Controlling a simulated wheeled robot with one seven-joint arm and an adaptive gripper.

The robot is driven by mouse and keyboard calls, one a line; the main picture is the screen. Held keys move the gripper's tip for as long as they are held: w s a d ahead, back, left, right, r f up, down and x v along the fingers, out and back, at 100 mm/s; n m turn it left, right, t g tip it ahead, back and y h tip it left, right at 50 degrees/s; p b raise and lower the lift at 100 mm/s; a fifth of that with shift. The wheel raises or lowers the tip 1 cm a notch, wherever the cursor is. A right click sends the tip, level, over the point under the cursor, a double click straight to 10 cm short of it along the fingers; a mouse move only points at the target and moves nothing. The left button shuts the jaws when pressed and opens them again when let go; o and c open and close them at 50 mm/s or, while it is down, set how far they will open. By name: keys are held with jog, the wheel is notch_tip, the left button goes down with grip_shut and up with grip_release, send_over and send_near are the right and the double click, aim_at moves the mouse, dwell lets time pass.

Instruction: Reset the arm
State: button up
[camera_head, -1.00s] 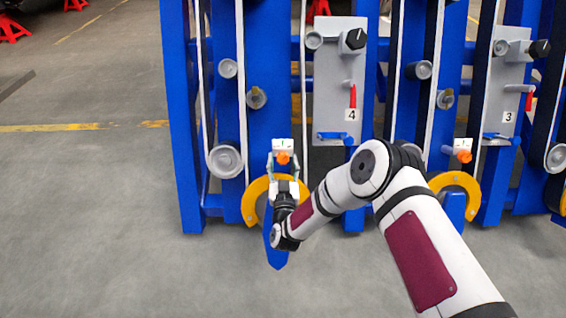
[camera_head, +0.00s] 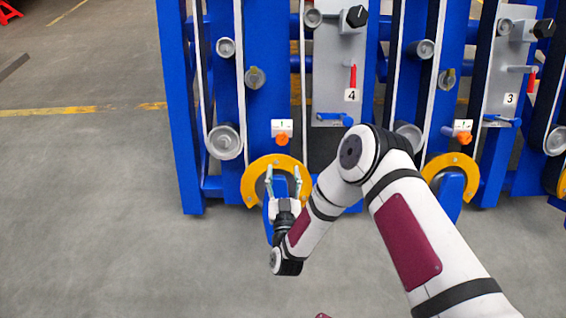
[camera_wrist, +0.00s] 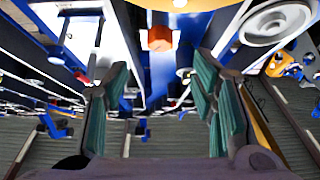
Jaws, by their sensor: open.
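My gripper (camera_head: 283,184) is open and empty in the head view, with its two fingers pointing up in the picture. It stands in front of the yellow ring (camera_head: 249,184) on the blue chassis, below an orange knob (camera_head: 282,139) on a white plate marked 1. In the wrist view my gripper (camera_wrist: 158,95) shows its two green-padded fingers spread apart, with nothing between them. The orange knob (camera_wrist: 160,38) appears above and beyond the fingers there.
The blue chassis frame (camera_head: 180,120) rises in front of me with rollers (camera_head: 225,142) and grey panels marked 4 (camera_head: 340,75) and 3 (camera_head: 495,90). A second orange knob (camera_head: 463,137) and yellow ring (camera_head: 466,178) are at the right. Open floor (camera_head: 90,220) lies to the left.

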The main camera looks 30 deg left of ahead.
jog(key=shift+s+d, duration=0.2)
jog(key=shift+s, duration=0.1)
dwell(0.4)
